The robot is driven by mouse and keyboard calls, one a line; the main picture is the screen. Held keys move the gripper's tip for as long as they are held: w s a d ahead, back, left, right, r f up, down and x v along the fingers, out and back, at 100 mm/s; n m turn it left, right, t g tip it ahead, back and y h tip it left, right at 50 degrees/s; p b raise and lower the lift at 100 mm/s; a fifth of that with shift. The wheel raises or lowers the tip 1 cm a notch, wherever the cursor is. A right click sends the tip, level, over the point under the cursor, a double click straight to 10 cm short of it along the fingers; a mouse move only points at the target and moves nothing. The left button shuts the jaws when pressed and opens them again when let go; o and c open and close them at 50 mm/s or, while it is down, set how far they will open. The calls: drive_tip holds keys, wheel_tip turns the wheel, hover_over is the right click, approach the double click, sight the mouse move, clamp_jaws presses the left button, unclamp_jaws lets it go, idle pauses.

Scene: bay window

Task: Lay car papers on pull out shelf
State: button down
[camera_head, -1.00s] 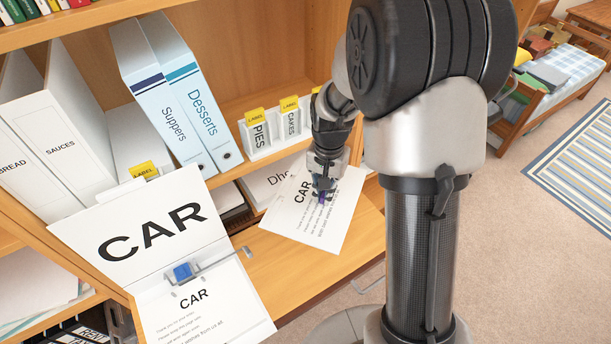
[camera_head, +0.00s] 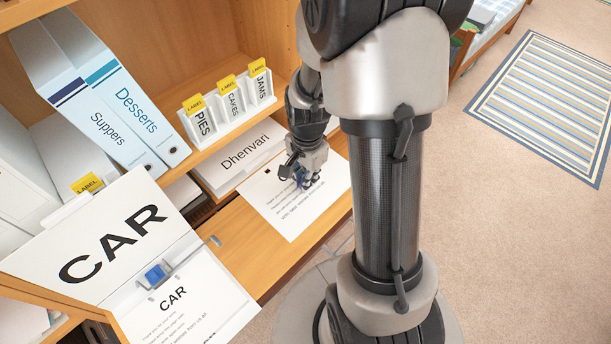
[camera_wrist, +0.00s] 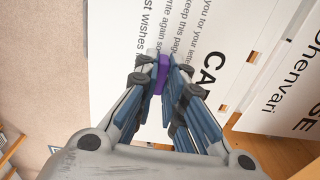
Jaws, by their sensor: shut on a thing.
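The white car papers (camera_head: 292,214) are a printed sheet at or just above the wooden pull-out shelf (camera_head: 235,238) in the head view; I cannot tell whether they touch it. My gripper (camera_head: 309,183) is over the papers. In the wrist view, my gripper (camera_wrist: 161,75) is shut on a small purple tab (camera_wrist: 162,72) at the papers (camera_wrist: 185,35), whose "CA" heading shows. My fingers hide part of the sheet. An open white CAR folder (camera_head: 130,235) with a blue clip (camera_head: 156,274) and another CAR sheet (camera_head: 180,310) lies at the left.
A white Dhenvari box (camera_head: 238,160) stands just behind the shelf. Above it are label holders for pies, cakes and jams (camera_head: 228,105). Suppers (camera_head: 95,115) and Desserts (camera_head: 135,110) binders lean at the left. Carpet (camera_head: 510,240) is clear at the right.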

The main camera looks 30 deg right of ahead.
drive_tip(key=shift+f+b, duration=4.7)
drive_tip(key=shift+f, duration=1.45)
drive_tip(key=shift+f+b, duration=0.35)
drive_tip(key=shift+f, duration=0.25)
drive_tip(key=c, duration=1.6)
unclamp_jaws()
drive_tip(key=shift+r, duration=0.1)
wheel_tip(320, 180, up, 7)
drive_tip(key=p, duration=0.5)
drive_tip(key=shift+p, duration=0.35)
